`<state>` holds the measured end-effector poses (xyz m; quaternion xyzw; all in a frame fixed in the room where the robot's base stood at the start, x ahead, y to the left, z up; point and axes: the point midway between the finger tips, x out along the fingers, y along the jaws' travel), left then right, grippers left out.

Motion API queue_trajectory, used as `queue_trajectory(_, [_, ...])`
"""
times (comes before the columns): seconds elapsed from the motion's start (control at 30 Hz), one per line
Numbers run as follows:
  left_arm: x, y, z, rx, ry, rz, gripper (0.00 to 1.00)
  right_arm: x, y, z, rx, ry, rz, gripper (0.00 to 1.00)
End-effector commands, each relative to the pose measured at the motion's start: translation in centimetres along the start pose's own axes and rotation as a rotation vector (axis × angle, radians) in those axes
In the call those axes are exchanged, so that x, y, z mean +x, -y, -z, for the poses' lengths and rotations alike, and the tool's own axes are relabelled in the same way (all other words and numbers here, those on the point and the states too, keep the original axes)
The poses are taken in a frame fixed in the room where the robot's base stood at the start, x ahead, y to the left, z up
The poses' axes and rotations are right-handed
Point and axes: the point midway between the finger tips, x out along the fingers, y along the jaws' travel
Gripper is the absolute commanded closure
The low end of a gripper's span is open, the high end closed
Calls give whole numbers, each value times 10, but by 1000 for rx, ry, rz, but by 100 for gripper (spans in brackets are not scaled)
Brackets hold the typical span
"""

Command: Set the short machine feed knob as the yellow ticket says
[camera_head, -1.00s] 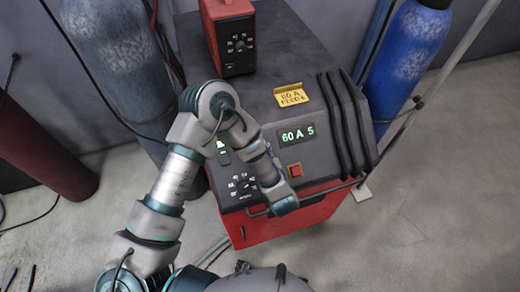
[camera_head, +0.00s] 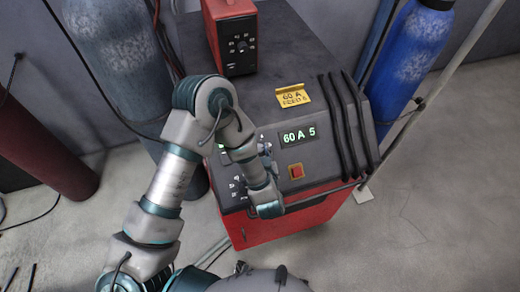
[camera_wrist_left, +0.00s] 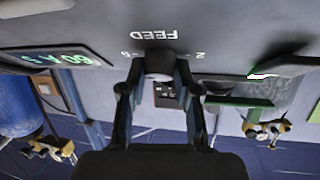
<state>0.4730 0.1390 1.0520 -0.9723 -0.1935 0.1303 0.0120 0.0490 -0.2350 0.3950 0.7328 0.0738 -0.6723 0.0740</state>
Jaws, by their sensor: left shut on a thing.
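The grey-and-red machine (camera_head: 330,192) has a lit display (camera_head: 299,135) reading 60 A 5. The yellow ticket (camera_head: 292,96) on its top reads 60 A and FEED, with a last digit too small to read surely. My left gripper (camera_head: 268,158) is at the front panel, partly hidden behind my arm in the head view. In the left wrist view, my left gripper (camera_wrist_left: 160,80) is shut on the feed knob (camera_wrist_left: 159,64), beside the upside-down FEED lettering and scale digits 2 and 6. The knob's pointer cannot be made out. My right gripper is not in view.
A red button (camera_head: 296,171) sits below the display, and a front rail runs along the panel's lower edge. A smaller red unit (camera_head: 231,38) with its own dial stands at the back. Blue (camera_head: 414,55) and grey (camera_head: 112,55) cylinders flank the machine. Floor at right is clear.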

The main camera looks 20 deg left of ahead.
Motion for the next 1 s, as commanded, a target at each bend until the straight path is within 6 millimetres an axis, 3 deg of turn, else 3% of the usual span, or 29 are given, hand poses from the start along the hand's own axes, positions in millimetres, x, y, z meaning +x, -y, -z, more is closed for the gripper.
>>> queue_trajectory(0.07, [-1,-1,-3,1,8,-3,100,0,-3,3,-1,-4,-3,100])
queue_trajectory(0.1, [-1,-1,-3,1,8,-3,61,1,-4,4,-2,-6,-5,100])
queue_trajectory(0.17, [-1,-1,-2,1,7,-3,46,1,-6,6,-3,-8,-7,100])
queue_trajectory(0.2, [-1,0,-2,0,6,-2,43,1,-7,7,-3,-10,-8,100])
queue_trajectory(0.4, [-1,0,-1,0,3,-1,43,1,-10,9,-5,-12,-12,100])
queue_trajectory(0.57, [-7,0,-1,0,4,-1,43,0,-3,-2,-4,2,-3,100])
queue_trajectory(0.67, [-21,-1,-1,1,4,-3,43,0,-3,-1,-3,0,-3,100])
queue_trajectory(1.0, [-94,-2,-2,4,5,-5,43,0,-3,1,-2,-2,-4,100])
